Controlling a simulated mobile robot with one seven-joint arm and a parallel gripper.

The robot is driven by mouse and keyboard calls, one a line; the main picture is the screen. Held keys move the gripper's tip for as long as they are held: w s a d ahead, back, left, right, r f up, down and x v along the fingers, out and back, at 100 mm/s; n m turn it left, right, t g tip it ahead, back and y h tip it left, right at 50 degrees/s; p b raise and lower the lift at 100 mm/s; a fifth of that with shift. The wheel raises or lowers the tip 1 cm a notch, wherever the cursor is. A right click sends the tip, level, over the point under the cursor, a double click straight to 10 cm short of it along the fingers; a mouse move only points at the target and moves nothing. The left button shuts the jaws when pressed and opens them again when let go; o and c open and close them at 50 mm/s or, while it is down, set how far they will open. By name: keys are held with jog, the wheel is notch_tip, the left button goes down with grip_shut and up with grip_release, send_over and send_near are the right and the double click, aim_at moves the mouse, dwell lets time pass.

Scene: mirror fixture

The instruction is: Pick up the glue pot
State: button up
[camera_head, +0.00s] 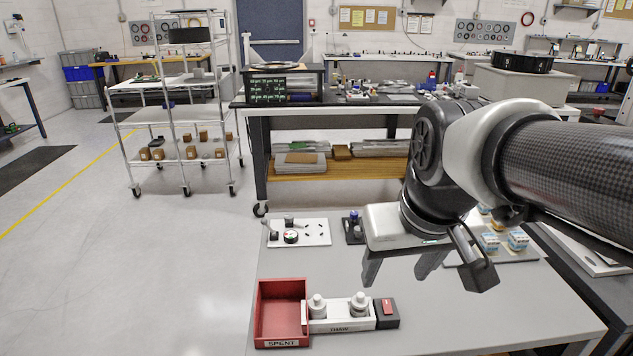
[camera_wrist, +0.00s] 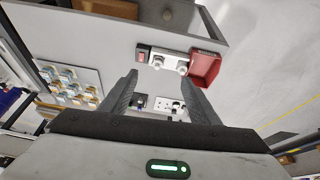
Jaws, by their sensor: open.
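No pot carries a readable glue label, so I cannot tell for certain which is the glue pot. Two white lidded containers, a left one (camera_head: 318,306) and a right one (camera_head: 358,304), stand upright in a white holder (camera_head: 338,326) on the grey table. A small blue-topped item (camera_head: 354,216) stands in a dark tray (camera_head: 352,238) behind them. My gripper (camera_head: 402,274) is open and empty above the table, right of the dark tray. In the wrist view its fingers (camera_wrist: 158,95) are spread, with the holder (camera_wrist: 168,57) beyond them.
A red bin (camera_head: 281,312) marked SPENT adjoins the holder's left; a dark block with a red top (camera_head: 387,310) adjoins its right. A white plate (camera_head: 314,232) with small items lies behind. Small boxes (camera_head: 517,240) sit at right. The table's front right is clear.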

jog(key=w+f+n+g+p, duration=0.1)
jog(key=w+f+g+p, duration=0.1)
jog(key=w, duration=0.8)
jog(key=n+g+p, duration=0.1)
jog(key=g, duration=0.1)
send_over(361, 294)
notch_tip(361, 294, down, 8)
jog(key=f, duration=1.1)
jog(key=shift+w+a+f, duration=0.1)
jog(key=shift+w+a, duration=0.05)
jog(key=shift+w, duration=0.1)
jog(key=shift+s+f+b, duration=0.15)
jog(key=shift+f, duration=1.35)
jog(key=shift+s+f+b, duration=0.1)
jog(key=shift+f+b, duration=0.05)
jog(key=shift+f, duration=1.3)
jog(key=shift+c, duration=0.3)
jog(key=c, duration=1.4)
